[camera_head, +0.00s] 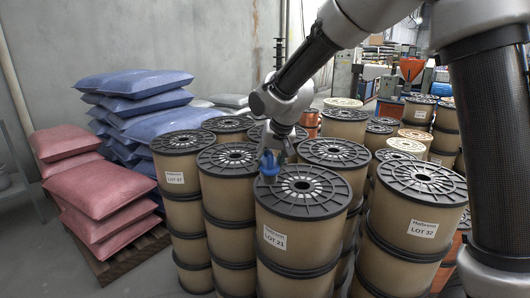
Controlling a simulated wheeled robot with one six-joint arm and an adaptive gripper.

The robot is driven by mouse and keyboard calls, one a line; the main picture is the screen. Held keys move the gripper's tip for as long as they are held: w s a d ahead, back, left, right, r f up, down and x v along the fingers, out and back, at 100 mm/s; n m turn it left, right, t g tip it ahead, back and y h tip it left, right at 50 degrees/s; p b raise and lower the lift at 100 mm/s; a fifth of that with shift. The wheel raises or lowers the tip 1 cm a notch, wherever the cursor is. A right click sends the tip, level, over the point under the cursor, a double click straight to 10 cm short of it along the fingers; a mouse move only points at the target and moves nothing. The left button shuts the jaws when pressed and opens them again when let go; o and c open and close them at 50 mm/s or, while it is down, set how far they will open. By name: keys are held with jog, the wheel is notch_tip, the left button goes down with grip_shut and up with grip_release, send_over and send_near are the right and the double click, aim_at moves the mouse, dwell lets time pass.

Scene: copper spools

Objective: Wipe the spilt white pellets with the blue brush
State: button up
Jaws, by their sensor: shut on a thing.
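The blue brush (269,166) is held by my gripper (272,154), which is shut on it. The brush is at the upper left part of the black top flange of the front spool (301,190), labelled LOT 21. I cannot tell whether its lower end touches the flange. Small pale marks show around the hub of this flange. I cannot tell whether they are white pellets or the flange's own openings. The gripper's fingers are small and partly hidden by the brush.
Stacked spools crowd around, including LOT 37 (175,165) at left and LOT 32 (415,210) at right. Red sacks (97,190) lie on a wooden pallet (118,258), with blue sacks (145,105) behind. An orange hopper (411,68) stands at the back. Grey floor shows at front left.

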aim_at(269, 150)
jog(key=shift+r, duration=1.85)
jog(key=shift+d, duration=0.1)
